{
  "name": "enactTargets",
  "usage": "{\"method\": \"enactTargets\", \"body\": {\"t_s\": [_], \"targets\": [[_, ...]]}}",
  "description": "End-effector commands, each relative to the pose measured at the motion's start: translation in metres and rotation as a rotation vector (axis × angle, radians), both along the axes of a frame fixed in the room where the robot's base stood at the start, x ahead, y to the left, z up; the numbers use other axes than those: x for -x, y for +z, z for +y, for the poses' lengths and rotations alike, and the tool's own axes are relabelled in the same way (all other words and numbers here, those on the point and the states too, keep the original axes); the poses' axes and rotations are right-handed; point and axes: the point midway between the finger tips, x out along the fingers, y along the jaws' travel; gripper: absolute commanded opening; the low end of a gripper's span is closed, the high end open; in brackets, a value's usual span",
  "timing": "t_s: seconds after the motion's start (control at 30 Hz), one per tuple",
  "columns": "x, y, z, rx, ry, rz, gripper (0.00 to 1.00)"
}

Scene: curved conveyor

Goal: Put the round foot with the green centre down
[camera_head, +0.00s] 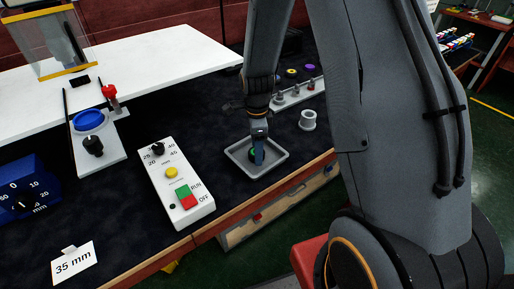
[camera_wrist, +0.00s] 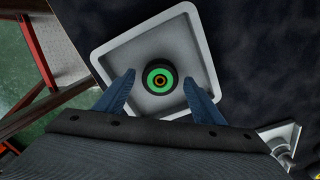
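The round foot with the green centre (camera_wrist: 159,77) has a black rim and a small orange ring in the middle. Gaps show between the fingers and the foot.
A grey cylindrical part (camera_head: 308,120) is to the right. A white control box (camera_head: 176,186) with green and red buttons lies to the left. The table's wooden front edge (camera_head: 290,180) is close to the tray.

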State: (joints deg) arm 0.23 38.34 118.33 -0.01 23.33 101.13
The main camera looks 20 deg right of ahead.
Motion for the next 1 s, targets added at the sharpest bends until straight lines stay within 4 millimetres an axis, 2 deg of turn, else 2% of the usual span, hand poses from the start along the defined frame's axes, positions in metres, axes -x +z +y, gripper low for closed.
{"method": "enactTargets", "body": {"t_s": [0.27,0.37,0.8,1.0], "targets": [[-0.001,0.008,0.0,0.0,0.0,-0.001,0.63],[-0.002,0.021,0.0,0.0,0.0,-0.004,0.63],[-0.001,0.098,0.0,0.0,0.0,-0.004,0.63],[-0.001,0.119,0.0,0.0,0.0,-0.001,0.63]]}}
